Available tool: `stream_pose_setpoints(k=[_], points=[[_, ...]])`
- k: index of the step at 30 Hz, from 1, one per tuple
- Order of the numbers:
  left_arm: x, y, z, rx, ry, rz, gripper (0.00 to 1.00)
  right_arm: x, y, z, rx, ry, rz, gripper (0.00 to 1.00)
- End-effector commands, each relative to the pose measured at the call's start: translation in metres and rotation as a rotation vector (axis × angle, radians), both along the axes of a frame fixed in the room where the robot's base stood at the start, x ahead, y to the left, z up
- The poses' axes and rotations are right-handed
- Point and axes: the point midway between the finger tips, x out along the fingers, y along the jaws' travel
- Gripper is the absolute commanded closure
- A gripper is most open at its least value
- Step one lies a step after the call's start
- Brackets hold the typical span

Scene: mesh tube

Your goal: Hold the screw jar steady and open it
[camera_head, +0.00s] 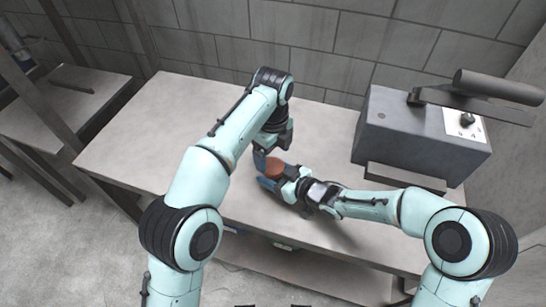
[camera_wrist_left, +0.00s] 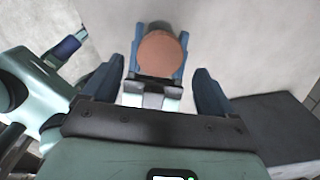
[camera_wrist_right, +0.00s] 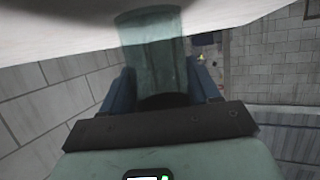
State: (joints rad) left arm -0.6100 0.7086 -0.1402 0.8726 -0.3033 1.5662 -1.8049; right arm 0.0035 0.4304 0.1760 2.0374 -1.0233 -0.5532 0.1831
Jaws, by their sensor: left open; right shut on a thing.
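The lid shows from above in the left wrist view (camera_wrist_left: 160,54). The jar's clear, teal-tinted body (camera_wrist_right: 152,60) is between the fingers of my right gripper (camera_wrist_right: 160,78), which is shut on it from the side. My left gripper (camera_head: 264,161) points down close to the lid, its blue fingers apart. In the left wrist view its fingers (camera_wrist_left: 159,68) are wide open, with the lid ahead between them and not clasped. The jar body is largely hidden in the head view.
The pale table (camera_head: 170,125) is mostly clear to the left of the jar. A grey machine with a long handle (camera_head: 425,138) stands at the table's right end. A grey wall runs behind. A smaller table (camera_head: 65,100) stands at the far left.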

Motion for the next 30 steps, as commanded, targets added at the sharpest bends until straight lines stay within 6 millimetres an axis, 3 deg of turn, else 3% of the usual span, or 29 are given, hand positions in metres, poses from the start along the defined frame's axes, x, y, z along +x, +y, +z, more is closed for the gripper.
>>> stream_pose_setpoints(k=[8, 11, 17, 24, 30], points=[[0.001, -0.001, 0.030, 0.000, -0.003, -0.001, 0.13, 0.000, 0.000, 0.000, 0.001, -0.001, 0.000, 1.00], [0.000, -0.001, 0.032, 0.001, -0.001, -0.001, 0.13, 0.000, 0.000, 0.000, 0.001, -0.001, 0.000, 1.00], [-0.001, 0.000, 0.012, 0.002, 0.004, -0.003, 0.13, 0.000, 0.000, 0.000, 0.001, -0.001, 0.000, 1.00], [-0.001, 0.000, -0.025, 0.002, 0.002, -0.001, 0.13, 0.000, 0.000, 0.000, 0.001, -0.001, 0.000, 1.00], [0.000, 0.000, -0.042, 0.001, 0.000, 0.000, 0.13, 0.000, 0.000, 0.000, 0.001, -0.001, 0.000, 1.00]])
